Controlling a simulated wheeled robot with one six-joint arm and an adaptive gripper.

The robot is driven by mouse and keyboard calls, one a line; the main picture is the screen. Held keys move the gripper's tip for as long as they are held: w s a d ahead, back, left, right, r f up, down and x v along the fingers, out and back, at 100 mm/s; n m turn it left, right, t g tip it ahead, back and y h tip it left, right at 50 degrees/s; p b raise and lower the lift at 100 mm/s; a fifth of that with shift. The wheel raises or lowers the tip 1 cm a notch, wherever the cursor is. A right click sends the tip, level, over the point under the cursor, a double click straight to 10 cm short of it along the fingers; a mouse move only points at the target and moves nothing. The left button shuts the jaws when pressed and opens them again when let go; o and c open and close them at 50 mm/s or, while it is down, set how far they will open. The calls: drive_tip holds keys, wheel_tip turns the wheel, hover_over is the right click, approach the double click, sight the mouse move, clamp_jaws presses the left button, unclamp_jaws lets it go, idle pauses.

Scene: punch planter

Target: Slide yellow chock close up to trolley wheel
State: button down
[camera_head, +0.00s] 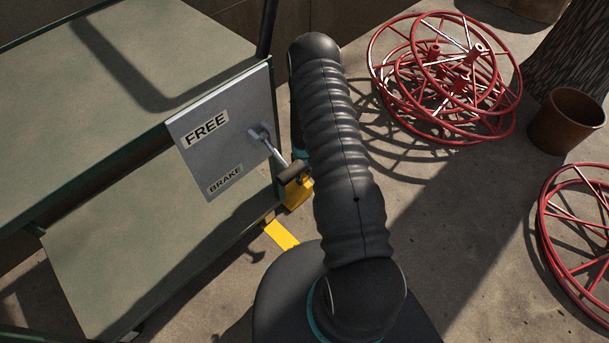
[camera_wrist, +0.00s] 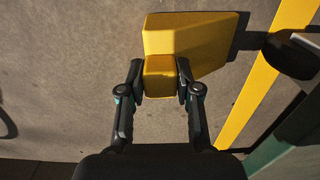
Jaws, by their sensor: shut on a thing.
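The yellow chock (camera_wrist: 190,38) lies on the concrete floor in the wrist view, with its wide end away from me. My gripper (camera_wrist: 160,78) is shut on its narrow block, one finger on each side. A dark, round trolley wheel (camera_wrist: 291,56) stands to the right of the chock, with a small shadowed gap between them. In the head view, part of the yellow chock (camera_head: 299,192) shows beside the trolley (camera_head: 130,235); my arm hides the gripper and I cannot make out that wheel.
A yellow floor stripe (camera_wrist: 262,85) runs beside the chock; it also shows in the head view (camera_head: 281,234). The trolley's FREE/BRAKE panel (camera_head: 225,130) has a lever (camera_head: 270,146) near my arm. Red spoked wheels (camera_head: 440,75) and a brown pot (camera_head: 567,122) stand right.

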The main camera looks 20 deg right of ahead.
drive_tip(key=shift+s+a, duration=0.35)
drive_tip(key=shift+a, duration=0.55)
drive_tip(key=shift+s+a, duration=0.3)
drive_tip(key=shift+a, duration=0.55)
drive_tip(key=shift+a+r, duration=0.1)
drive_tip(key=shift+s+a, duration=0.1)
drive_tip(key=shift+a, duration=0.6)
drive_tip(key=c, duration=0.7)
unclamp_jaws()
drive_tip(key=shift+d+r, duration=0.1)
drive_tip(key=shift+r, duration=3.9)
